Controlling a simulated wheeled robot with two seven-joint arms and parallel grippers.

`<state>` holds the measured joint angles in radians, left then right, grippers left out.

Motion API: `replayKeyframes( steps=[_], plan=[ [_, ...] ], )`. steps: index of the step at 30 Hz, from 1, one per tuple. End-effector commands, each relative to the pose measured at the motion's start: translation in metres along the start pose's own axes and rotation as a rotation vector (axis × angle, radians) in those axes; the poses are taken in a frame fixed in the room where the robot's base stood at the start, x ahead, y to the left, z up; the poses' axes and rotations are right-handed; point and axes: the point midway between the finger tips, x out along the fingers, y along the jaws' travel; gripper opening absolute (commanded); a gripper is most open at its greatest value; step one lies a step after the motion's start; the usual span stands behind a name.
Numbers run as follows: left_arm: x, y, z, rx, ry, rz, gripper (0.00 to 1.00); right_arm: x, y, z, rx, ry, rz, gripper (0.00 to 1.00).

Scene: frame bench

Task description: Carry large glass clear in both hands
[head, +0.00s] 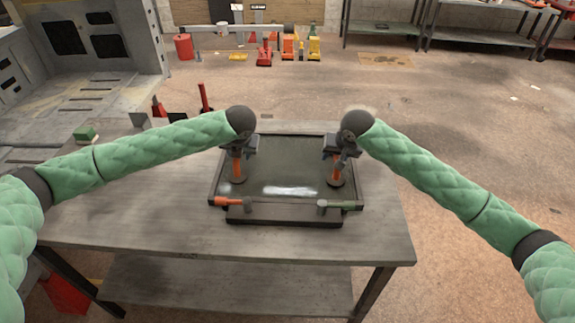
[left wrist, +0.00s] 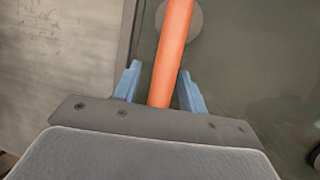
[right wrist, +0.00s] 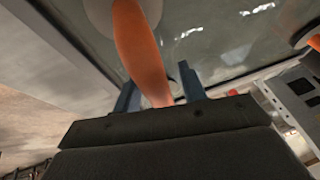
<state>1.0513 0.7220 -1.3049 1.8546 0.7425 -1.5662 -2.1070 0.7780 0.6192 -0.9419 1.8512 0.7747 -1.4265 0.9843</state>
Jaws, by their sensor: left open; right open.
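The large clear glass (head: 285,160) lies flat inside a dark rectangular frame (head: 290,207) on the grey bench. Two orange upright handles with round pale bases stand on the glass, a left handle (head: 238,170) and a right handle (head: 336,172). My left gripper (head: 239,154) is at the left handle; in the left wrist view its open blue fingers (left wrist: 159,82) stand either side of the orange shaft (left wrist: 170,50). My right gripper (head: 339,159) is at the right handle; in the right wrist view its open fingers (right wrist: 158,88) flank the orange shaft (right wrist: 140,50).
An orange-handled tool (head: 230,202) and a green-handled tool (head: 340,206) lie at the frame's near edge. The grey bench (head: 150,215) is bare to the left. Red and orange items (head: 265,52) stand far back.

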Motion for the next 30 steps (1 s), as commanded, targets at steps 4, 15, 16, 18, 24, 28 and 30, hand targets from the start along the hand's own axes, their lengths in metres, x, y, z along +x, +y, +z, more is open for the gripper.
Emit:
replayKeyframes(
  steps=[4,15,16,18,24,28,30],
  plan=[
    [-0.011,0.0,0.001,0.0,-0.002,-0.001,0.42,0.0,0.0,0.0,0.0,0.0,0.0,0.42],
    [-0.078,0.0,0.001,0.0,-0.003,-0.002,0.42,0.0,0.0,0.0,0.0,0.0,0.0,0.42],
    [-0.083,0.0,0.001,0.0,-0.003,-0.002,0.42,0.0,0.0,0.0,0.0,0.0,0.0,0.42],
    [-0.094,0.0,0.001,0.0,-0.003,-0.001,0.42,0.0,0.0,0.0,0.0,0.0,0.0,0.42],
    [-0.114,0.0,0.0,0.001,-0.001,-0.001,0.42,0.0,0.0,0.0,0.0,0.0,0.0,0.42],
    [-0.119,0.0,0.0,0.0,-0.001,0.0,0.42,-0.002,0.0,0.0,0.0,0.0,0.0,0.42],
    [-0.12,0.0,0.0,0.0,-0.001,0.0,0.42,-0.007,0.0,0.0,0.0,0.001,-0.001,0.42]
  ],
)
